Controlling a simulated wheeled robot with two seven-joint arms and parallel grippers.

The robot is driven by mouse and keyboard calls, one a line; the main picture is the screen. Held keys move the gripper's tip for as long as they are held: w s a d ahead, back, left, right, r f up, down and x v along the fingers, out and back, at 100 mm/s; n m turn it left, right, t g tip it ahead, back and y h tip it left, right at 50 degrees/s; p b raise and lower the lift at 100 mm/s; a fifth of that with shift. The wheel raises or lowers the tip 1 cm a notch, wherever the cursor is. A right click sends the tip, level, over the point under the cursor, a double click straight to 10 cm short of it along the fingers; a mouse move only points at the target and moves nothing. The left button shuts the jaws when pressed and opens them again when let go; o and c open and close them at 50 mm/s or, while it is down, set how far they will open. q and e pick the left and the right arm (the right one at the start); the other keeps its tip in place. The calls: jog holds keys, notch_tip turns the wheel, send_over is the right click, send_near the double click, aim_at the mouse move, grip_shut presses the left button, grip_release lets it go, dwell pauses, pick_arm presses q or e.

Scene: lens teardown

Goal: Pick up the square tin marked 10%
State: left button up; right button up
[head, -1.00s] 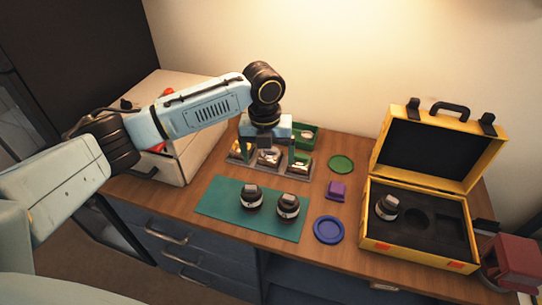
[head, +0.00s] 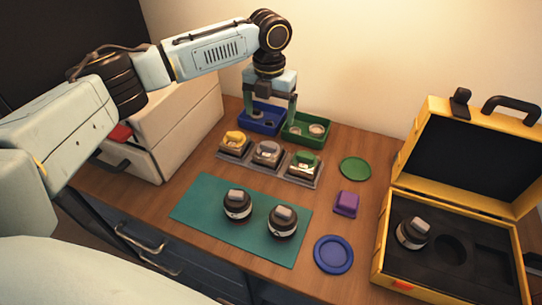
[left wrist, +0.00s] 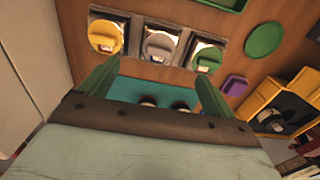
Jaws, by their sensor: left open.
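Three square tins stand in a row on a grey rack (head: 228,158). One has a yellow top (head: 236,141), one a grey top (head: 267,151) and one a green top (head: 305,162). No 10% mark is readable. My left gripper (head: 271,108) is open and empty, pointing down behind the row, in front of the back bins in the picture. In the left wrist view its green fingers (left wrist: 155,88) are spread. Beyond them show the yellow-topped (left wrist: 104,36), grey-topped (left wrist: 158,46) and green-topped tins (left wrist: 205,58). My right gripper is out of view.
A blue bin (head: 250,121) and a green bin (head: 315,141) stand behind the rack. A teal mat (head: 205,209) holds two lens pieces. A purple block (head: 346,203), green disc (head: 355,168), blue dish (head: 333,254) and open yellow case (head: 384,262) lie to the right. White drawers (head: 190,130) stand left.

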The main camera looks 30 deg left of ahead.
aim_at(268, 144)
pick_arm(q)
notch_tip(268, 144, down, 7)
jog(key=shift+s+r, duration=0.15)
jog(key=shift+s+f+b, duration=0.2)
jog(key=shift+f, duration=1.15)
jog(key=shift+s+f+b, duration=0.15)
jog(key=shift+f+b, duration=0.05)
jog(key=shift+f, duration=1.15)
jog(key=shift+c, duration=0.3)
jog(key=c, duration=1)
